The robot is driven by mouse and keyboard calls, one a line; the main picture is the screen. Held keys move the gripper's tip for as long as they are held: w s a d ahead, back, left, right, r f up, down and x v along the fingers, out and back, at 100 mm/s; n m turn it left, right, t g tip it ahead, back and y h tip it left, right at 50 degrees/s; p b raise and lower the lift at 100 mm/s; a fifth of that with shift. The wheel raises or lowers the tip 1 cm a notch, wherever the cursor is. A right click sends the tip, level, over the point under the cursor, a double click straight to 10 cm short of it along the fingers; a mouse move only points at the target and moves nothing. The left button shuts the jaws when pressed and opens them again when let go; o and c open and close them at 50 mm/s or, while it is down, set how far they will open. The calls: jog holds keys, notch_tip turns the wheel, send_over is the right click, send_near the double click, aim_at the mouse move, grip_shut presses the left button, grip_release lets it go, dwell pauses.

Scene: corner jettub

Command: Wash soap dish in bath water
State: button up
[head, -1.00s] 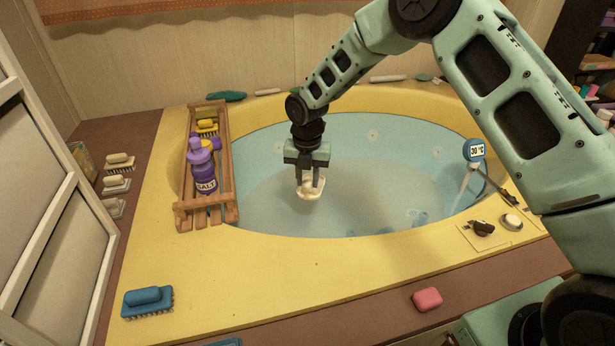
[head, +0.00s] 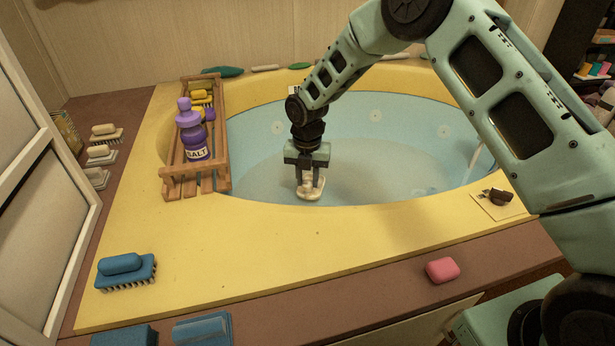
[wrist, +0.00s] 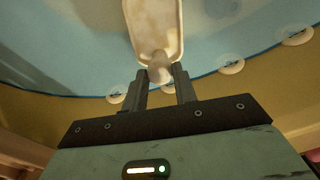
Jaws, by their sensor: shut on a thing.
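The soap dish (head: 311,193) is a cream-white, shallow, oblong dish. My gripper (head: 310,178) points down over the bath and is shut on one end of it. In the wrist view the dish (wrist: 155,28) extends away from my gripper (wrist: 160,78), held by a narrow part between the two fingers. The bath water (head: 262,170) is pale blue inside a yellow corner tub (head: 290,235). In the head view the dish appears just inside the tub's near rim. I cannot tell whether it touches the water.
A wooden rack (head: 170,182) on the left rim holds a purple salt bottle (head: 192,135). A blue brush (head: 125,270) and pink soap (head: 442,270) lie at the near side. A dark object on a card (head: 500,198) sits at right. The near rim's middle is clear.

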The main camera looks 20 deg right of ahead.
aim_at(307, 195)
jog(key=shift+f+b, duration=0.7)
jog(key=shift+f, duration=2.7)
jog(key=shift+r, duration=0.1)
notch_tip(307, 195, up, 7)
jog(key=p, duration=0.6)
jog(key=shift+p, duration=0.3)
dwell(0.7)
notch_tip(307, 195, up, 14)
jog(key=p, duration=1.2)
dwell(0.4)
